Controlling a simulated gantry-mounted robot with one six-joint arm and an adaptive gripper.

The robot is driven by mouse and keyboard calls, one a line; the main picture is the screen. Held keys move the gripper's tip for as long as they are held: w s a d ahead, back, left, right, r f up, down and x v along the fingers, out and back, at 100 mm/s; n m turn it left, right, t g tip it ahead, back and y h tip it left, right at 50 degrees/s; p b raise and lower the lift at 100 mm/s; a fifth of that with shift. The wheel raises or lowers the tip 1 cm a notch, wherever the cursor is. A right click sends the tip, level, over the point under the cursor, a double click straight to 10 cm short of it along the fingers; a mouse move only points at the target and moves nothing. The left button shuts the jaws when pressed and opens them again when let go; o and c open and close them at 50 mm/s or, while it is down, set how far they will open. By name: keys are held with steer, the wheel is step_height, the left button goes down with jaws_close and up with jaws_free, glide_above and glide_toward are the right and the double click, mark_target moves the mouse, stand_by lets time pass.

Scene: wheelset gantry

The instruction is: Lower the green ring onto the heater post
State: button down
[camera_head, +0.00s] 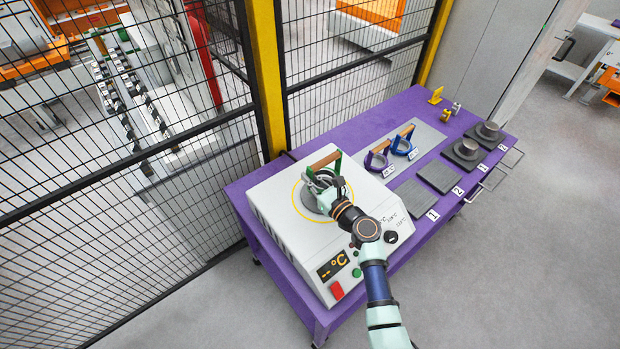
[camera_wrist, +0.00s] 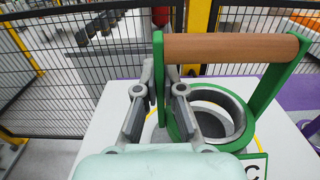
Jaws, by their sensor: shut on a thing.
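The green ring (camera_wrist: 247,137) has a green frame and a brown wooden handle (camera_wrist: 230,47). In the head view its handle (camera_head: 325,160) shows above the heater plate, inside a yellow circle. My gripper (camera_wrist: 165,82) is shut on the ring's green frame, near the left upright in the wrist view. In the head view my gripper (camera_head: 326,188) is over the middle of the heater. A grey round metal surface (camera_wrist: 222,100) shows within the ring. The heater post cannot be made out clearly; the ring and my gripper cover that spot. I cannot tell whether the ring touches the heater.
The white heater box (camera_head: 285,245) with display and buttons stands on a purple table (camera_head: 238,195). Purple and blue handled rings (camera_head: 402,147) stand on a grey plate to the right. Numbered dark pads (camera_head: 440,175) lie beyond. A black mesh fence (camera_head: 150,190) borders the table's back.

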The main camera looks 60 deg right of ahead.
mark_target(310, 192)
steer(key=shift+f+b, duration=2.5)
steer(key=shift+f, duration=0.25)
steer(key=c, duration=1.2)
jaws_free()
steer(key=v, duration=1.2)
